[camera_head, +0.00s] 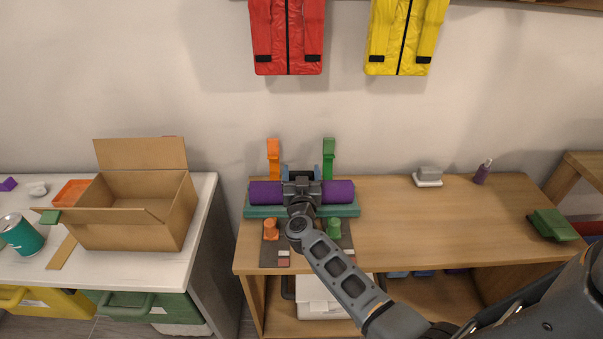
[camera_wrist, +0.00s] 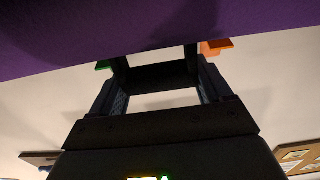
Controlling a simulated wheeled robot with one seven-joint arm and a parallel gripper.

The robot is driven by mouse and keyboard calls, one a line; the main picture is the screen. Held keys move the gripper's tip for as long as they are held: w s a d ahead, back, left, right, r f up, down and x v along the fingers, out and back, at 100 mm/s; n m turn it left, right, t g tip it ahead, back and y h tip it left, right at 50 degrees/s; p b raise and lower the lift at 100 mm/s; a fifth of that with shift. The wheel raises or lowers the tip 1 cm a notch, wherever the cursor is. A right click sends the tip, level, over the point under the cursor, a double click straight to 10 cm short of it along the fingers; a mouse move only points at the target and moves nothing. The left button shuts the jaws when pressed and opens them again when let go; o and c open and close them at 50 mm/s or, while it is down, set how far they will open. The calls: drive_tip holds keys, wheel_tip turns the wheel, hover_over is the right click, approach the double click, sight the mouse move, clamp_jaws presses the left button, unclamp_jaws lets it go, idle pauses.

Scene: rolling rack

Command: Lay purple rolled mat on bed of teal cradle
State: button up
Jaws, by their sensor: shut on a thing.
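The purple rolled mat (camera_head: 338,191) lies crosswise in my gripper (camera_head: 302,185) in the head view, level, directly over the teal cradle (camera_head: 347,211). My gripper is shut around the middle of the mat and hides that part. The mat (camera_wrist: 110,30) also fills the top of the wrist view, with my gripper (camera_wrist: 158,65) below it in that picture. The cradle's front edge shows below the mat on both sides. I cannot tell whether the mat touches the cradle's bed.
Orange (camera_head: 273,155) and green (camera_head: 328,155) uprights stand behind the cradle, with an orange peg (camera_head: 270,229) and a green peg (camera_head: 334,228) in front. The wooden bench (camera_head: 430,215) is mostly clear to the right. An open cardboard box (camera_head: 130,225) stands on the left counter.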

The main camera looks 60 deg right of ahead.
drive_tip(key=shift+f, duration=0.3)
drive_tip(key=o, duration=1.4)
drive_tip(key=shift+p+v, duration=0.3)
drive_tip(key=shift+v, duration=3.65)
drive_tip(key=s+a+r+n+t+y, duration=0.3)
drive_tip(key=s+a+n+t+y, duration=0.1)
drive_tip(key=s+a, duration=0.5)
drive_tip(key=s+a+r+n+t+y, duration=0.35)
drive_tip(key=s+a, duration=0.25)
drive_tip(key=a, duration=0.5)
drive_tip(key=s+a+r+n+y, duration=0.1)
drive_tip(key=s+a+r+y, duration=0.1)
drive_tip(key=s+a+r, duration=0.1)
drive_tip(key=s+a+r+n+g+y, duration=0.1)
drive_tip(key=s+a+r+n+y, duration=0.1)
drive_tip(key=s, duration=0.4)
drive_tip(key=s+a+r+n+y, duration=0.1)
drive_tip(key=s+a+r+y, duration=0.3)
drive_tip(key=r, duration=0.1)
drive_tip(key=shift+s+a+n+g, duration=0.15)
drive_tip(key=shift+s+n+g, duration=0.1)
drive_tip(key=shift+s+g, duration=0.1)
